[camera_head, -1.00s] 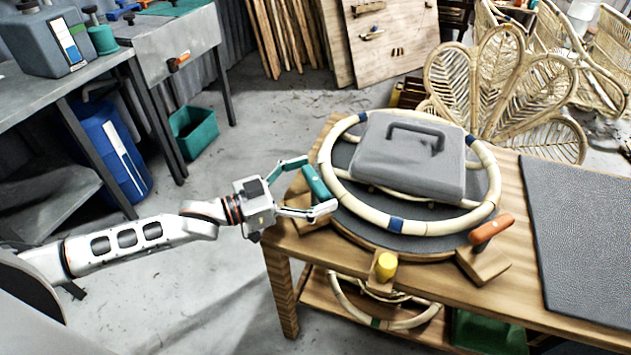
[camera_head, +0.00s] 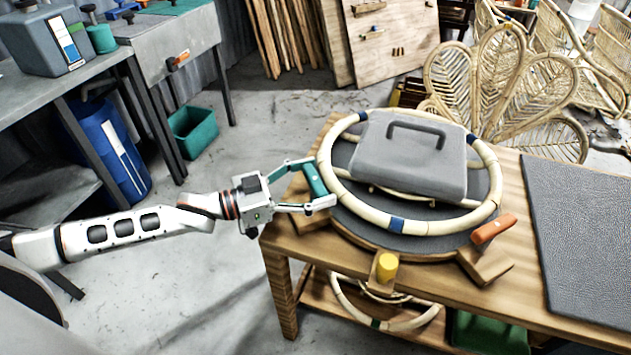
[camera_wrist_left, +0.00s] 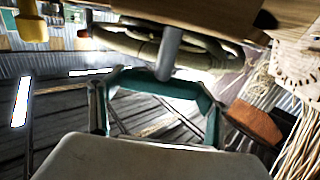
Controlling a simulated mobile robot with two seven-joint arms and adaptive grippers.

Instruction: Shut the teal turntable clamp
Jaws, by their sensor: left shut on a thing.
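The teal turntable clamp handle (camera_head: 315,181) is at the left rim of the round turntable (camera_head: 345,213) on the wooden bench. My left gripper (camera_head: 320,183) reaches in from the left and is shut on the handle, with one finger on the far side and one on the near side. In the left wrist view the teal handle (camera_wrist_left: 160,82) lies across between the fingers, with a grey post (camera_wrist_left: 169,52) at its middle. The handle's contact with the ring cannot be told. My right gripper is in neither view.
A dark mat (camera_head: 590,225) covers the bench's right. Floor left of the bench is open.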

